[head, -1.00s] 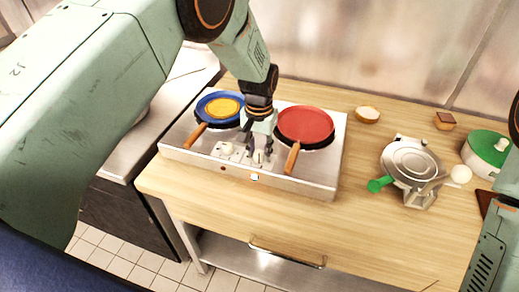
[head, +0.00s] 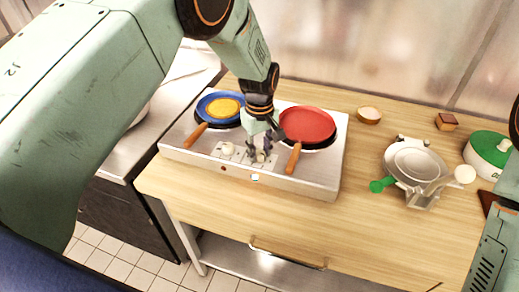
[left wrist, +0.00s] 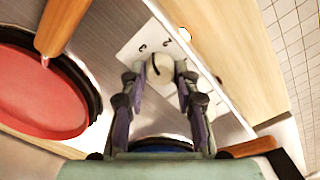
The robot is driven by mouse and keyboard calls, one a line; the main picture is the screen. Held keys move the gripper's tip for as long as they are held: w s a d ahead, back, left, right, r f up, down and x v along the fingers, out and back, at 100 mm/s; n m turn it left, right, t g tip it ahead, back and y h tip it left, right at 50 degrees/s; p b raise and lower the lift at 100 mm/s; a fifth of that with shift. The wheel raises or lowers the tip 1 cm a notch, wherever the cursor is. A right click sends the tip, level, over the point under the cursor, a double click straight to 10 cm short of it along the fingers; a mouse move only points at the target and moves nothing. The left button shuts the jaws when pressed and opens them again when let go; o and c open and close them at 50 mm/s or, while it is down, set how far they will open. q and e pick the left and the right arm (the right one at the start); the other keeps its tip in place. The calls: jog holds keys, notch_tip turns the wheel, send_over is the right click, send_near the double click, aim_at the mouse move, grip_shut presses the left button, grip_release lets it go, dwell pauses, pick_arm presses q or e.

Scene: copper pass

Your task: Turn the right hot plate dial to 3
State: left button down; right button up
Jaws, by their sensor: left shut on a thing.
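The steel double hot plate (head: 318,180) stands on the wooden counter, with two dials at its front. The right dial (left wrist: 159,68) is a pale round knob with a dark line across it, on a white plate with small marks. My left gripper (head: 259,150) points down from above and is shut on this dial, one finger on each side in the left wrist view. The fingers hide much of the dial in the head view, and I cannot read its setting. The left dial (head: 227,149) stands free. My right gripper is out of view.
A red pan (head: 307,124) sits on the right burner, its wooden handle (head: 293,158) close beside my left gripper. A blue pan (head: 206,104) with yellow contents sits on the left burner. A metal device with a green handle (head: 383,184) stands to the right. The front counter is clear.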

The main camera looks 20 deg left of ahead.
pick_arm(q)
jog(key=shift+s+f+n, duration=0.2)
jog(key=shift+n, duration=0.65)
jog(key=shift+s+f+n, duration=0.15)
jog(key=shift+n, duration=1)
jog(key=c, duration=1.4)
grip_release()
jog(key=shift+c, duration=0.2)
jog(key=o, duration=0.5)
jog(key=shift+w+d+r, duration=0.1)
jog(key=shift+w+r, duration=0.05)
jog(key=shift+w, duration=0.05)
jog(key=shift+c, duration=0.2)
jog(key=shift+r, duration=0.1)
